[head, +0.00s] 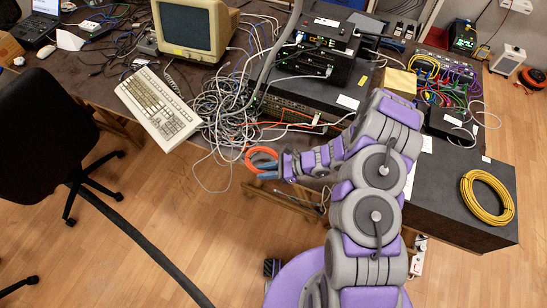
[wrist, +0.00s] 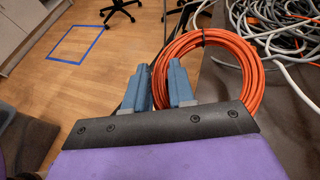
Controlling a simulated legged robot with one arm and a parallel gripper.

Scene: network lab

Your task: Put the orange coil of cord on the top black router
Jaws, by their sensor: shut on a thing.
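The orange coil of cord (head: 260,150) is in my gripper (head: 268,168), in front of the desk edge and beside hanging grey cables. In the wrist view the coil (wrist: 256,70) stands up as a ring, and my gripper's blue fingers (wrist: 160,86) are closed on its left side. The top black router (head: 329,33) is the uppermost box of a stack at the back of the desk, behind and above my gripper. Cables run from its front. The router cannot be made out in the wrist view.
A tangle of grey cables (head: 222,110) hangs over the desk edge left of the stack. A beige monitor (head: 190,27) and keyboard (head: 158,106) lie further left. A yellow cable coil (head: 487,197) rests on the dark surface at right. A black chair (head: 45,125) stands at left.

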